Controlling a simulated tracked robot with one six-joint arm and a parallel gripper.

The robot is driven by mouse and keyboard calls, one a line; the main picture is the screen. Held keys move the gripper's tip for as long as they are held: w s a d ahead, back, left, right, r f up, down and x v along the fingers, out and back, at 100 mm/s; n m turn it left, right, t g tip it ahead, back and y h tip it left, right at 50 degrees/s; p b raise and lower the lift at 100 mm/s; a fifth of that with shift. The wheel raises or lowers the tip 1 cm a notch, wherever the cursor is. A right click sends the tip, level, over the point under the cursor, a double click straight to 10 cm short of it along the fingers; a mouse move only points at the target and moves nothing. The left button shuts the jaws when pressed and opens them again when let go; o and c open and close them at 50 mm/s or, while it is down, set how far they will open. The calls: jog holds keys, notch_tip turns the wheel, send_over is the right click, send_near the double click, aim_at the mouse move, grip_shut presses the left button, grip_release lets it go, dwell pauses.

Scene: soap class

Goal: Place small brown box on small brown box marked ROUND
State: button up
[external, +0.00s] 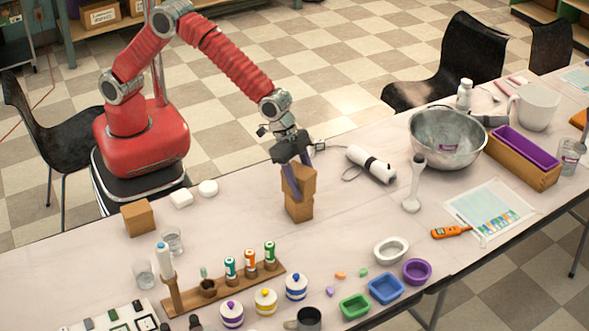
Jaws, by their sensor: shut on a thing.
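My gripper (297,181) points down over the table and is shut on a small brown box (306,184). The held box is directly above a second small brown box (299,211) that rests on the table. The two look stacked or nearly touching; I cannot tell whether there is a gap. The upper box looks slightly turned relative to the lower one. A third brown box (138,218) stands alone on the table at the left. No ROUND marking is readable on any box from here.
A wooden rack (225,288) with small bottles, lidded jars (265,300) and coloured trays (386,288) stand in front. A metal bowl (447,138) is farther right. The table between the lone box and the stack is mostly clear.

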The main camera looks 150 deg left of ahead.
jog(key=o, duration=1.1)
jog(key=shift+o, duration=0.2)
jog(key=v, duration=1.2)
jog(key=shift+s, duration=0.1)
jog(key=shift+d+r, duration=0.1)
